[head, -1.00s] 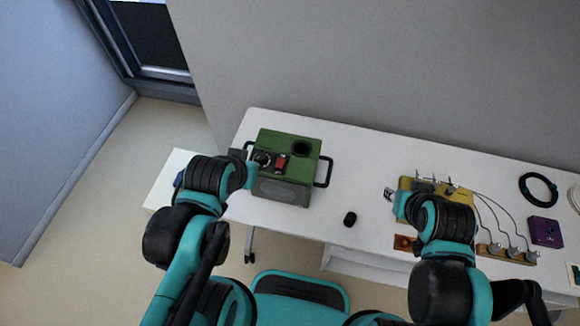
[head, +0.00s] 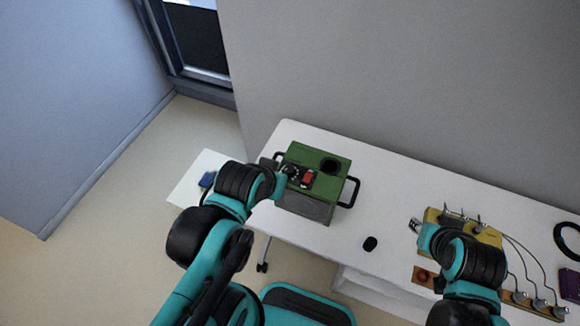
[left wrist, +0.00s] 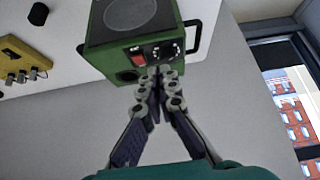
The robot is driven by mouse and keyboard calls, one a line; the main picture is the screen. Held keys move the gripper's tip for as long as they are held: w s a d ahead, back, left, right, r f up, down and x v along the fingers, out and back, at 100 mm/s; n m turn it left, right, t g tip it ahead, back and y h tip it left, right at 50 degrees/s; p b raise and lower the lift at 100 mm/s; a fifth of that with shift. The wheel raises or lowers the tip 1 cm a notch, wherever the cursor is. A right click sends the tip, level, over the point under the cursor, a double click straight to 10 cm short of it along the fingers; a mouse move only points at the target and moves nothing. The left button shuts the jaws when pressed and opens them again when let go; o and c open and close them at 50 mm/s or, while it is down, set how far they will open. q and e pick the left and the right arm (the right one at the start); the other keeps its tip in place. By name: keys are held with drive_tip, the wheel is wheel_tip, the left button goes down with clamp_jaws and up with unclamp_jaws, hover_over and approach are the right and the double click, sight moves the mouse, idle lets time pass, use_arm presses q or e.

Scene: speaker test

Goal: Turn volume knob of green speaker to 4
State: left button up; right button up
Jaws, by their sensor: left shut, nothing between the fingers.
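The green speaker (head: 318,162) stands at the left end of the white table. Its panel carries a round knob with a white-marked dial (head: 290,171) and a red switch (head: 308,178); the dial (left wrist: 166,50) and red switch (left wrist: 138,59) also show in the left wrist view. My left gripper (left wrist: 158,70) is shut and empty, its fingertips close to the panel beside the dial. I cannot tell if they touch it, nor read the knob's setting. My right gripper (head: 415,226) is beside a yellow box (head: 486,234); its fingers are too small to judge.
A small black object (head: 370,243) lies on the table (head: 335,233) between speaker and yellow box. Black handles (head: 349,192) stick out from the speaker's sides. Cabled plugs (head: 539,303), a purple box (head: 570,285) and a black ring (head: 568,240) are at right.

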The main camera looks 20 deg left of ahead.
use_arm(q)
drive_tip(key=o, duration=1)
drive_tip(key=shift+w+r+n, duration=0.2)
drive_tip(key=shift+r+n, duration=0.05)
drive_tip(key=shift+n, duration=0.15)
drive_tip(key=n+g+p, duration=0.3)
drive_tip(key=n+g, duration=0.4)
drive_tip(key=n, duration=0.5)
approach(289, 168)
drive_tip(key=shift+s+f, duration=0.1)
drive_tip(key=shift+s, duration=0.1)
drive_tip(key=shift+w+f+n, duration=0.2)
drive_tip(key=shift+n, duration=0.4)
drive_tip(key=shift+w+f+n, duration=0.1)
drive_tip(key=shift+f+n, duration=0.05)
drive_tip(key=shift+n, duration=0.15)
drive_tip(key=shift+f+b, duration=0.3)
drive_tip(key=shift+f, duration=0.1)
wheel_tip(289, 168, down, 7)
drive_tip(key=shift+b, duration=1.25)
